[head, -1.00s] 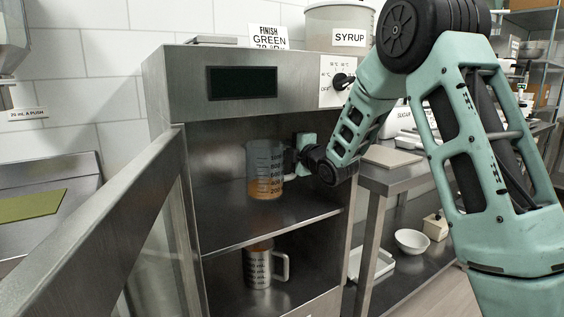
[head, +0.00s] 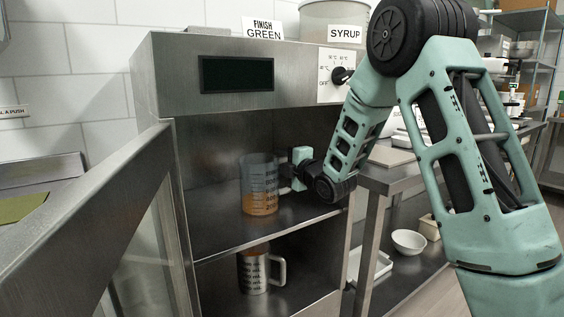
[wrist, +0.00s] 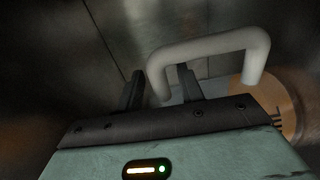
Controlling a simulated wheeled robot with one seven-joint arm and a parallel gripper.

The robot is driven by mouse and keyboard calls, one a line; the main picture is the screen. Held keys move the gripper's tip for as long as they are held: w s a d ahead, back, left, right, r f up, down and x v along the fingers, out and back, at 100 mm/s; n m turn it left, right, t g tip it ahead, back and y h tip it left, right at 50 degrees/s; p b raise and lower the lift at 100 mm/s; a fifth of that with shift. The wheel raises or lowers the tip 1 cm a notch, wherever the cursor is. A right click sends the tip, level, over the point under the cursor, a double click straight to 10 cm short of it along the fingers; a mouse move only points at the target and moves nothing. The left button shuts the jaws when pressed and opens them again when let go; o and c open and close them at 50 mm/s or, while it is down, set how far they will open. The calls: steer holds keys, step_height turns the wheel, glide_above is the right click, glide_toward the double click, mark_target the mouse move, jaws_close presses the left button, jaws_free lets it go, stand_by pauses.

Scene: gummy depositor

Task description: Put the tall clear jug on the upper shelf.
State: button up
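The tall clear jug (head: 259,180), with amber liquid in its lower part, stands upright on the upper shelf (head: 222,229) of the steel cabinet. Its white handle points right, toward my gripper. My gripper (head: 290,170) reaches in from the right at the handle; its fingers are small and partly hidden in the head view. In the wrist view, my gripper (wrist: 162,88) has its fingers apart, with one end of the white handle (wrist: 215,45) between them and gaps beside it. The jug's amber side (wrist: 285,100) shows at the right.
A second measuring jug (head: 253,270) with a white handle stands on the lower shelf. The open cabinet door (head: 90,215) is at the left. A counter (head: 380,178) stands at the right, with a white bowl (head: 408,241) on its lower level.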

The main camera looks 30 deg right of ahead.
steer(key=shift+r, duration=0.2)
steer(key=s, duration=1.2)
steer(key=shift+d, duration=0.35)
